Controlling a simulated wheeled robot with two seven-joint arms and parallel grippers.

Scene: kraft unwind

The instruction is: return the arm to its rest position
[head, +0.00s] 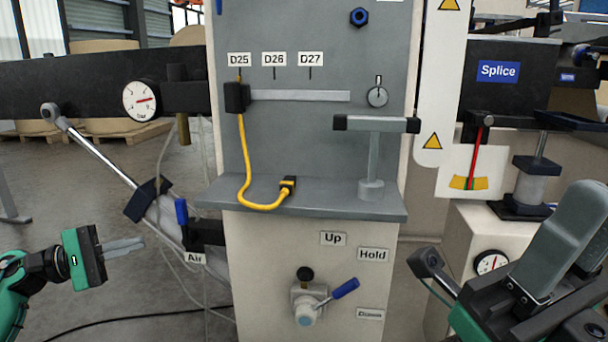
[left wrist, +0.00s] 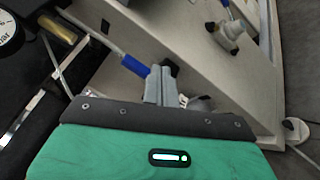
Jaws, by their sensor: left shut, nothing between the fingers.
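My left gripper (head: 143,243) is at the lower left of the head view, with its fingers pointing right toward the machine's front. The fingers are shut and empty. In the left wrist view the closed fingers (left wrist: 162,84) stand above the green gripper body. A blue handle (left wrist: 135,65) shows just left of them there, and I cannot tell how near it is. In the head view the blue air valve handle (head: 181,211) is above and right of the gripper, apart from it.
The grey shelf (head: 330,204) juts from the machine with a yellow cable (head: 243,165) on it. A slanted cylinder rod (head: 98,150) and thin hoses hang near the left gripper. A blue-handled valve (head: 307,300) is on the lower panel. Open floor lies below left.

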